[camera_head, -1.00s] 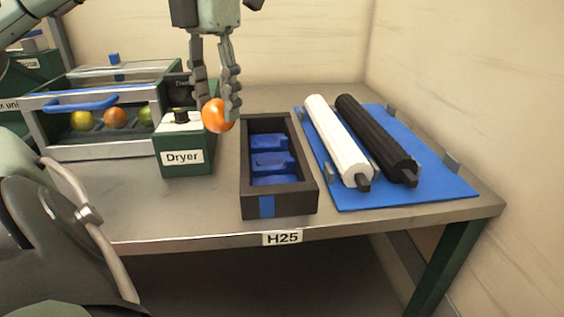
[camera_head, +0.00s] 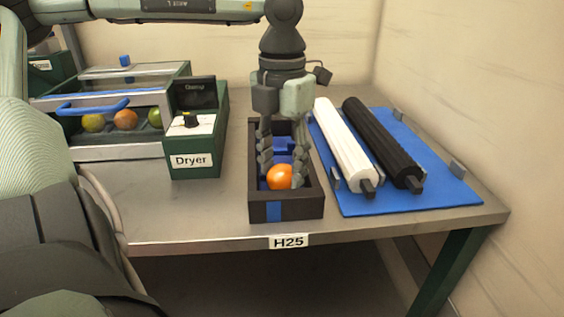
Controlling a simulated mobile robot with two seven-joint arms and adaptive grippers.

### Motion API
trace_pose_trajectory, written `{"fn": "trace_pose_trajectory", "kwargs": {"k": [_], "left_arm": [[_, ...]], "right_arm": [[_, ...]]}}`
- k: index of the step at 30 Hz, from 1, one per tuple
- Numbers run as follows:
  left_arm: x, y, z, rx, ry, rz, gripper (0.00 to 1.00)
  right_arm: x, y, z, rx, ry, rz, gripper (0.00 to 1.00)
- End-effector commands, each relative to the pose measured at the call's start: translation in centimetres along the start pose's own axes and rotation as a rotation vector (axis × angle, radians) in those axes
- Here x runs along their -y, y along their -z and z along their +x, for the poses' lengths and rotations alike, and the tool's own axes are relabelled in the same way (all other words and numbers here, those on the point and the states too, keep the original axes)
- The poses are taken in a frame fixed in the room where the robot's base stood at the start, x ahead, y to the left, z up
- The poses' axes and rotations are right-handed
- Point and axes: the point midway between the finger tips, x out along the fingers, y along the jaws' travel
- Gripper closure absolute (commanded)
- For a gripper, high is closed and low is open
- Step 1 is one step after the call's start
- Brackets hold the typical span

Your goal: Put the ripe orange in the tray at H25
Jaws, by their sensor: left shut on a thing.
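The ripe orange (camera_head: 279,177) is at the near end of the dark tray (camera_head: 314,207) with blue inserts, on the table marked H25. My left gripper (camera_head: 281,178) points down into the tray, one finger on each side of the orange, and is shut on it. I cannot tell whether the orange touches the tray's bottom. The gripper hides part of the tray's far half. My right gripper is not in view.
The green Dryer box (camera_head: 196,140) stands left of the tray. A blue mat (camera_head: 405,200) with a white roller (camera_head: 340,142) and a black roller (camera_head: 380,142) lies close on the right.

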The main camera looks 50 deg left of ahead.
Motion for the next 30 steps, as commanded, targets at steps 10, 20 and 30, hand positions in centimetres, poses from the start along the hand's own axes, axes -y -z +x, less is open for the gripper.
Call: {"fn": "trace_pose_trajectory", "kwargs": {"k": [10,20,30], "left_arm": [[0.0,0.0,0.2,0.001,0.0,0.0,0.85],[0.0,0.0,0.2,0.0,0.0,0.0,0.46],[-0.1,-0.1,-1.6,0.004,-0.003,0.0,0.46]], "right_arm": [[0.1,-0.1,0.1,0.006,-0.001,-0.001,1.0],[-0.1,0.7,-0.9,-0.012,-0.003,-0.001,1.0],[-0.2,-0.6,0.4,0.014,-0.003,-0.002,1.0]]}}
